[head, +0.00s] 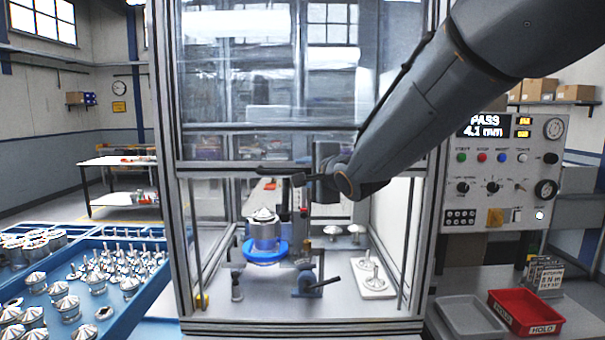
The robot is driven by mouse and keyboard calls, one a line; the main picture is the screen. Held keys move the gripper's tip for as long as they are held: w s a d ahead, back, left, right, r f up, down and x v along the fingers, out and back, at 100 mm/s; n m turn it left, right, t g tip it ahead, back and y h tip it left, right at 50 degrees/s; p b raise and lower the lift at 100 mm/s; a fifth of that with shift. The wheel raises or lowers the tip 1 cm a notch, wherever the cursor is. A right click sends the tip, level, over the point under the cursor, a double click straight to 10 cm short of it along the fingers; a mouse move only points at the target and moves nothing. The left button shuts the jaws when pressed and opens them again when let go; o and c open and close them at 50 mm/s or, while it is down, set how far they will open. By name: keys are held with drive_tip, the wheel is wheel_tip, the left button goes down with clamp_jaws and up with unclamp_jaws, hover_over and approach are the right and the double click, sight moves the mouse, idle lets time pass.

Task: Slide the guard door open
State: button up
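The guard door (230,80) is a clear, reflective panel in a grey metal frame on the front of a tall enclosure. Its lower rail (215,168) lies at about mid-height of the enclosure, and the front below it looks open. A dark handle bar (272,170) runs along this rail. My gripper (300,181) is at the right end of the handle, reached from the upper right by my arm. The fingers are small and dark against the handle, so whether they are closed on it cannot be told.
Inside stand a machined housing (264,232) on a blue ring (265,251), a clamp (312,284) and a white plate (372,280) with a metal part. Blue trays (150,262) of parts are left. A control panel (500,170), grey tray (468,317) and red bin (527,312) are right.

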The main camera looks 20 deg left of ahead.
drive_tip(key=shift+d, duration=0.1)
drive_tip(key=shift+s+d+b, duration=0.35)
drive_tip(key=shift+d, duration=0.05)
drive_tip(key=b+v, duration=0.2)
drive_tip(key=v, duration=0.4)
drive_tip(key=shift+s+d, duration=0.15)
drive_tip(key=shift+s, duration=0.05)
drive_tip(key=shift+r, duration=0.1)
drive_tip(key=d+f+n+g+h+b, duration=0.4)
drive_tip(key=d+f+h, duration=0.5)
drive_tip(key=d+f, duration=1.7)
drive_tip(key=s+d+f+n+g+h+b, duration=0.2)
drive_tip(key=s+d+f+n+g+b, duration=0.2)
drive_tip(key=s+d+f, duration=1.2)
drive_tip(key=shift+s+f+n+g+b, duration=0.4)
drive_tip(key=shift+s+f+n+g, duration=0.1)
drive_tip(key=shift+s+n+g, duration=0.5)
